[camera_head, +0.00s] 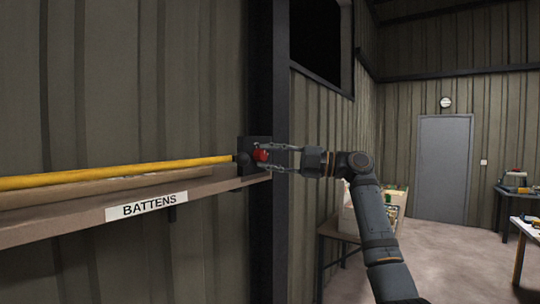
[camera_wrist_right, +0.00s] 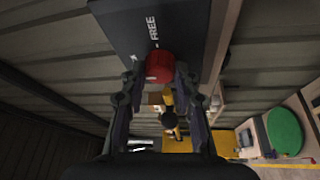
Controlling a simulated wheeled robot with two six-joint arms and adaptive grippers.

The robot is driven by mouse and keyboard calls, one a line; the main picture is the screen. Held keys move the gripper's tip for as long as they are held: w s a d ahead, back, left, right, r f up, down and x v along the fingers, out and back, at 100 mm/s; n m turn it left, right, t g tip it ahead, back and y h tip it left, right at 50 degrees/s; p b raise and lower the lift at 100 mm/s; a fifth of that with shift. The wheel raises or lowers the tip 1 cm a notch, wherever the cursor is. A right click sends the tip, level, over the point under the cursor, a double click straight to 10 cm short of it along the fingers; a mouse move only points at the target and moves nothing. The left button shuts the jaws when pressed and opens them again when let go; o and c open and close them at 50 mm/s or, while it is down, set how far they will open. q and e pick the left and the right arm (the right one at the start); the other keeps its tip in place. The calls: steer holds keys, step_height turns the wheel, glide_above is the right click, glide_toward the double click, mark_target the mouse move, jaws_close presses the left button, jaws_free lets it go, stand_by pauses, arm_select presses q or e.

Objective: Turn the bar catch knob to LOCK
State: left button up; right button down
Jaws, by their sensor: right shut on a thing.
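The red knob (camera_head: 260,155) sits on a dark catch plate (camera_head: 257,142) at the right end of the batten shelf. It also shows in the right wrist view (camera_wrist_right: 160,66), where the plate carries the white word FREE above it. The knob's setting is too small to tell, and I cannot read LOCK. My right gripper (camera_head: 270,156) comes from the right, its two fingers shut on the knob from either side. My left gripper is not in view.
A yellow bar (camera_head: 120,171) lies along the shelf (camera_head: 60,227) labelled BATTENS, running to the catch. A dark post (camera_head: 267,70) stands right behind the catch. A table with boxes (camera_head: 395,198) is beyond my right arm. Open floor lies to the right.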

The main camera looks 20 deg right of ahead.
stand_by(0.4)
steer(key=c, duration=1)
jaws_free()
steer(key=shift+d, duration=0.1)
steer(key=v, duration=1.1)
steer(key=shift+s+d, duration=0.25)
steer(key=shift+d, duration=0.05)
steer(key=shift+d+f, duration=0.1)
